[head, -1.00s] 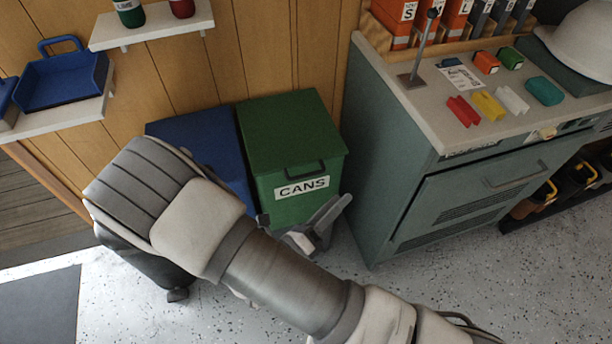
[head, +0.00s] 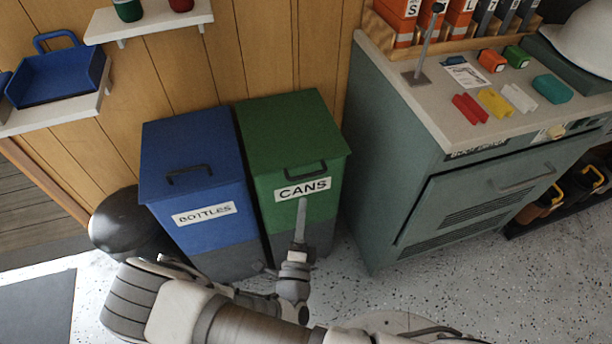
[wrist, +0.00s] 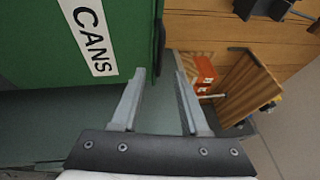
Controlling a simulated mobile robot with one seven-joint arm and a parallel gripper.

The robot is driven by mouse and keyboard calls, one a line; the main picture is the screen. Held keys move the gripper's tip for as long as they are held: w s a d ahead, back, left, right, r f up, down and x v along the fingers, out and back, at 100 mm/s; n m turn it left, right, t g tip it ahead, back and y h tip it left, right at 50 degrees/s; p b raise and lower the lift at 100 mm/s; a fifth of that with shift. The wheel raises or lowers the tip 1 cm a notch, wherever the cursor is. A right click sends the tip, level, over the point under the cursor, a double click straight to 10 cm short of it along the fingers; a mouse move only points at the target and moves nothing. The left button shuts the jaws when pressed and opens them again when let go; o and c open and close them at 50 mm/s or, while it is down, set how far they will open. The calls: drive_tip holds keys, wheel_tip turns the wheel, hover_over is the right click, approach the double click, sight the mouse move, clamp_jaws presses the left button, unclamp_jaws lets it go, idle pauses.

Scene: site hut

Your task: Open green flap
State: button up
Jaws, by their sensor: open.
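The green flap (head: 290,130) is the lid of the green bin marked CANS (head: 322,208), and it lies closed. Its dark handle (head: 305,171) sits at the front edge, just above the white label. My gripper (head: 302,205) is in front of the bin, just below the label in the head view. In the wrist view my gripper (wrist: 158,72) has its two fingers apart with nothing between them. I cannot tell whether anything touches.
A blue bin marked BOTTLES (head: 200,170) stands close on the left, with a dark round bin (head: 125,222) beyond it. A grey-green cabinet (head: 460,210) stands on the right. Speckled floor (head: 345,285) is free in front of the cabinet.

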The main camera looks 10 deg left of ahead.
sight(306, 176)
drive_tip(key=b+x, duration=0.1)
drive_tip(key=x, duration=0.9)
drive_tip(key=shift+w, duration=0.15)
clamp_jaws()
idle(1.0)
